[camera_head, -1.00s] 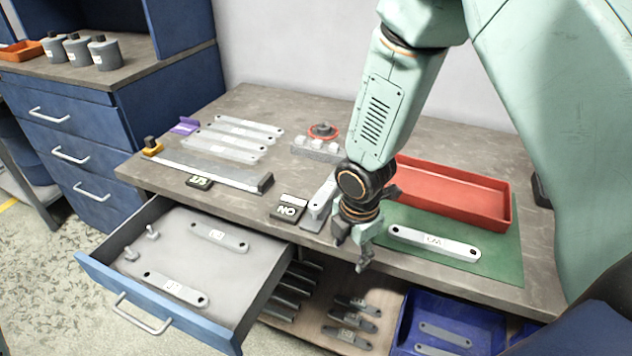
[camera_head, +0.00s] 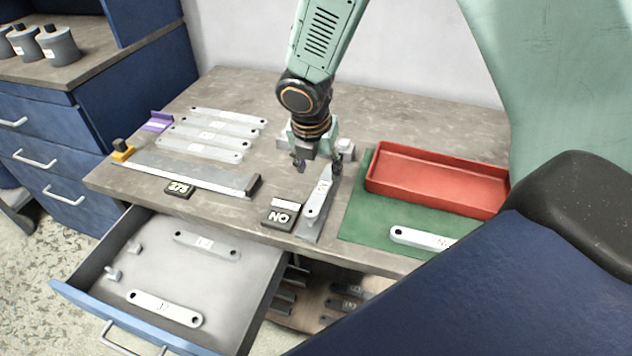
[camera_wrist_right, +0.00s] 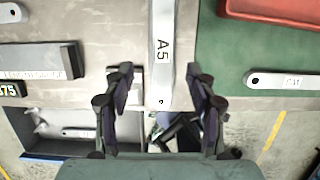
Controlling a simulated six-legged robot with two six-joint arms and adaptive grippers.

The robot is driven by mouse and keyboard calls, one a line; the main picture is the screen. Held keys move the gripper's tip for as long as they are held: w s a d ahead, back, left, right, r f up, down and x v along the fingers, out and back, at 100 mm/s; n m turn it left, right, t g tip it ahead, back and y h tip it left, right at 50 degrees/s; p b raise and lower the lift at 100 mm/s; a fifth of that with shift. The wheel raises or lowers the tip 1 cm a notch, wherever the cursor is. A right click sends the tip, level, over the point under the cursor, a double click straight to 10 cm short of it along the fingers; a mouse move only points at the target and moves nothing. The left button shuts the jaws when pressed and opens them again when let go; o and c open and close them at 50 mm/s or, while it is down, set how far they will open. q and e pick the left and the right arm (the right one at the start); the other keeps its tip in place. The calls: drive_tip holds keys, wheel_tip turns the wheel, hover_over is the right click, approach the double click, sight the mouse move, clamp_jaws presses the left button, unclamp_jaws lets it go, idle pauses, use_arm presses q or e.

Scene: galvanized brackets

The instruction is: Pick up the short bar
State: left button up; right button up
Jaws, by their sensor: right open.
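My right gripper (camera_head: 317,163) is open and empty over the table, at the far end of a light grey bar marked A5 (camera_head: 318,198). This bar lies lengthwise, front to back, on a grey plate (camera_head: 310,229). In the right wrist view, the A5 bar (camera_wrist_right: 161,60) appears between the two spread fingers (camera_wrist_right: 160,88), and I see no contact. Other bars are a row of several on the table (camera_head: 208,135), one on the green mat (camera_head: 418,238) and two in the open drawer (camera_head: 165,308). Which one is the short bar I cannot tell. My left gripper is not in view.
A red tray (camera_head: 437,205) stands on the green mat (camera_head: 365,222), right of the gripper. A black NO block (camera_head: 281,214) sits just left of the A5 bar. A long gauge (camera_head: 185,174) with a 375 tag (camera_head: 179,189) lies further left. The drawer (camera_head: 227,285) stands open in front.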

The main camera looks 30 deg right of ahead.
sight(323, 187)
drive_tip(key=shift+a+f+b, duration=0.2)
drive_tip(key=shift+f+b, duration=0.1)
drive_tip(key=shift+f, duration=0.35)
drive_tip(key=x, duration=0.3)
drive_tip(key=d+b+x, duration=0.1)
drive_tip(key=x, duration=0.2)
drive_tip(key=shift+s+d+r+b, duration=0.1)
drive_tip(key=shift+s+r+b, duration=0.05)
drive_tip(key=shift+b, duration=0.15)
drive_tip(key=shift+a, duration=0.2)
drive_tip(key=shift+d+f, duration=0.2)
drive_tip(key=shift+f, duration=0.05)
drive_tip(key=shift+c, duration=1.3)
drive_tip(key=shift+a+r, duration=0.1)
drive_tip(key=shift+a, duration=0.05)
drive_tip(key=c, duration=0.6)
clamp_jaws()
